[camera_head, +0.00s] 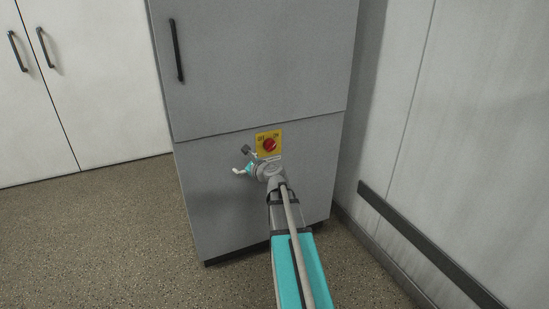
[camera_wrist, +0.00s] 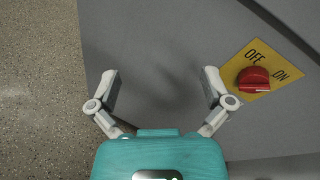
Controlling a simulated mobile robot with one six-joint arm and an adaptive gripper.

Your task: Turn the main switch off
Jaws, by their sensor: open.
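The main switch is a red rotary knob (camera_head: 269,145) on a yellow plate (camera_head: 277,134), on the front of a grey cabinet (camera_head: 225,205). In the wrist view the red knob (camera_wrist: 253,79) lies to the right of my gripper, and its yellow plate (camera_wrist: 262,57) reads OFF and ON. The knob's pointer direction is hard to tell. My gripper (camera_wrist: 161,88) is open, with its two fingers apart and nothing between them. It faces the bare cabinet front, beside the knob. In the head view my gripper (camera_head: 243,160) is just left of and below the knob, partly hidden by my wrist.
The cabinet has an upper door with a black handle (camera_head: 176,50). White cupboards (camera_head: 90,80) stand at the left. A pale wall with a dark rail (camera_head: 425,240) is close on the right. Speckled floor (camera_head: 100,240) is clear at the left.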

